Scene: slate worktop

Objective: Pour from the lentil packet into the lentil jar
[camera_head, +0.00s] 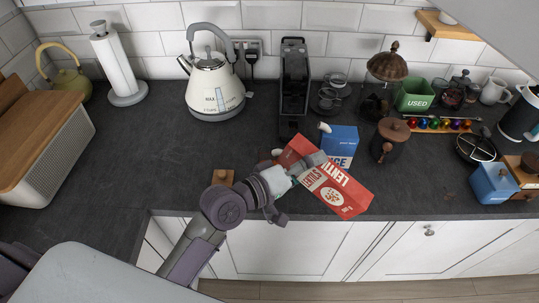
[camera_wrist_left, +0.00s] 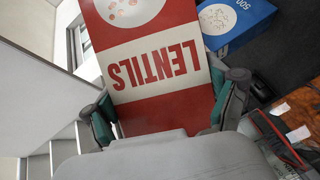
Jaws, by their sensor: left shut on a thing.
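The red lentil packet (camera_head: 345,193) is held in my left gripper (camera_head: 302,172) above the front part of the worktop. It lies tilted, its lower right end towards the front edge. In the left wrist view the packet (camera_wrist_left: 155,70) sits between both fingers (camera_wrist_left: 165,118), its lettering upside down. A dark jar with a brown lid (camera_head: 390,132) stands to the right of the packet, apart from it. No label shows on it, so I cannot tell whether it is the lentil jar. My right gripper is out of view.
A blue box (camera_head: 341,143) stands close behind the packet. A black coffee machine (camera_head: 294,85), cream kettle (camera_head: 213,88) and green tin (camera_head: 413,95) stand along the back. A small wooden item (camera_head: 222,177) lies beside my left wrist. The left middle worktop is clear.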

